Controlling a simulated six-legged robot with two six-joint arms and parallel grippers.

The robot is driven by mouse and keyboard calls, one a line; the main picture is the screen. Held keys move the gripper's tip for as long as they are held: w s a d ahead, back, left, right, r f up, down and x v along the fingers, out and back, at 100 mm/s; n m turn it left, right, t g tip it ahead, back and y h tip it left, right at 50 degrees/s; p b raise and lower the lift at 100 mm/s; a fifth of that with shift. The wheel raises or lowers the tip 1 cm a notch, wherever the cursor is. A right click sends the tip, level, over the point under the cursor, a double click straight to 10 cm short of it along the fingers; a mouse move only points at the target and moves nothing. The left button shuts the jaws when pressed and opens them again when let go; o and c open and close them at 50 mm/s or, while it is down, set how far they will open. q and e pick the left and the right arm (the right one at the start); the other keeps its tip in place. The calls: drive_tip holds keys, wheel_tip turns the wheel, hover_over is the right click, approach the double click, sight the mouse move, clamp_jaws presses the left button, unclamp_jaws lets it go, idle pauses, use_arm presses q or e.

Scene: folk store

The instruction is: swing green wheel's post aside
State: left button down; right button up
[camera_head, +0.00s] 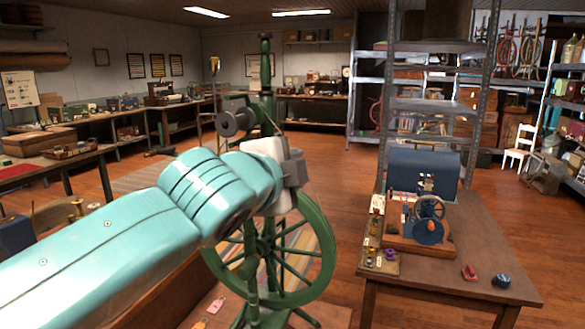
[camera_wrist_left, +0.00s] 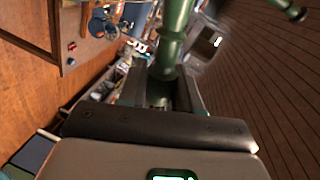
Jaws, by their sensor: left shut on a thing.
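A green spinning wheel (camera_head: 322,262) stands in front of me, its spoked rim low and its lower part partly behind my left arm. Its green upright post (camera_head: 267,95) rises above my gripper, with a dark round part (camera_head: 236,120) on its left side. My left gripper (camera_head: 290,180) is at the post, just above the wheel rim. In the left wrist view, the green post (camera_wrist_left: 172,45) runs down between the two fingers of my left gripper (camera_wrist_left: 160,95), which is shut on it. The exact contact is partly hidden. My right gripper is not in view.
A wooden table (camera_head: 460,270) on the right holds a small machine (camera_head: 425,225), a blue case (camera_head: 423,168) and small red and blue items. Metal shelves (camera_head: 435,103) stand behind it. Benches line the left wall. The floor beyond the wheel is largely open.

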use_arm(q)
drive_tip(key=c, duration=1)
unclamp_jaws()
drive_tip(key=shift+f, duration=0.2)
drive_tip(key=shift+o, duration=0.6)
drive_tip(key=shift+r, duration=0.1)
drive_tip(key=shift+s, duration=0.1)
drive_tip(key=shift+s+a, duration=0.15)
drive_tip(key=shift+s, duration=0.2)
drive_tip(key=b+v, duration=0.2)
drive_tip(key=v, duration=1.3)
drive_tip(key=shift+s, duration=0.2)
drive_tip(key=shift+a+r, duration=0.1)
